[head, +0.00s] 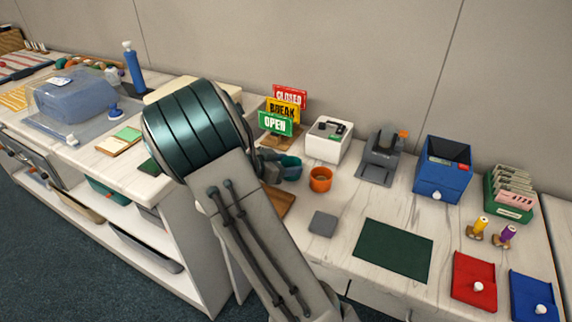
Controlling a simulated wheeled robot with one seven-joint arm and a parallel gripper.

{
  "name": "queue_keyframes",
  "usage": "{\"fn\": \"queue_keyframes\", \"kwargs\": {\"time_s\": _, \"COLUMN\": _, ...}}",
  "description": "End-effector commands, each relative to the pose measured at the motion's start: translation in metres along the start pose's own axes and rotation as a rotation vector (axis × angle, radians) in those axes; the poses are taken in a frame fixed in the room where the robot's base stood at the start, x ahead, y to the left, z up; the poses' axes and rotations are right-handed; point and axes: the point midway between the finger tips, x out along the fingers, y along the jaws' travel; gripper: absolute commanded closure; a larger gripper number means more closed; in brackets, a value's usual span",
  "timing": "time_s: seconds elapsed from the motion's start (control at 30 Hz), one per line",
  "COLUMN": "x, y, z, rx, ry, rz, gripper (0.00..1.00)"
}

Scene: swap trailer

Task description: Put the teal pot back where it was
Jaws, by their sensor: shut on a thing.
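The teal pot (290,168) shows just right of my arm's large dark joint, close to the orange pot (320,180). My gripper (273,165) is shut on the teal pot at its left side; my arm hides most of the fingers. I cannot tell whether the pot touches the surface below it. A brown wooden board (283,204) lies below the pot in the picture, partly covered by my arm. A bare grey square pad (322,223) lies in front of the orange pot.
Behind stand the OPEN, BREAK and CLOSED signs (275,123), a white box (328,142) and a grey device (381,160). A blue box (442,170) stands to the right. The dark green mat (393,250) is empty. Red (474,275) and blue (533,297) pouches lie front right.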

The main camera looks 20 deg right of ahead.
Motion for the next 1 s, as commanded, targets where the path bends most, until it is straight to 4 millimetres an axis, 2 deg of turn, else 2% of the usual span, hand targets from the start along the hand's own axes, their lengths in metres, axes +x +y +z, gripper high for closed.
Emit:
{"fn": "queue_keyframes", "kwargs": {"time_s": 0.1, "x": 0.001, "y": 0.0, "z": 0.003, "rx": -0.002, "ry": 0.0, "rz": 0.0, "gripper": 0.67}}
{"fn": "queue_keyframes", "kwargs": {"time_s": 0.13, "x": 0.001, "y": 0.0, "z": 0.003, "rx": -0.002, "ry": 0.0, "rz": 0.0, "gripper": 0.39}}
{"fn": "queue_keyframes", "kwargs": {"time_s": 0.2, "x": 0.001, "y": 0.0, "z": 0.003, "rx": -0.001, "ry": 0.0, "rz": 0.0, "gripper": 0.23}}
{"fn": "queue_keyframes", "kwargs": {"time_s": 0.57, "x": -0.001, "y": 0.0, "z": -0.001, "rx": 0.002, "ry": 0.0, "rz": -0.001, "gripper": 0.23}}
{"fn": "queue_keyframes", "kwargs": {"time_s": 0.67, "x": -0.015, "y": -0.001, "z": -0.002, "rx": 0.001, "ry": -0.002, "rz": -0.003, "gripper": 0.23}}
{"fn": "queue_keyframes", "kwargs": {"time_s": 1.0, "x": -0.087, "y": -0.001, "z": -0.002, "rx": 0.0, "ry": -0.002, "rz": -0.003, "gripper": 0.23}}
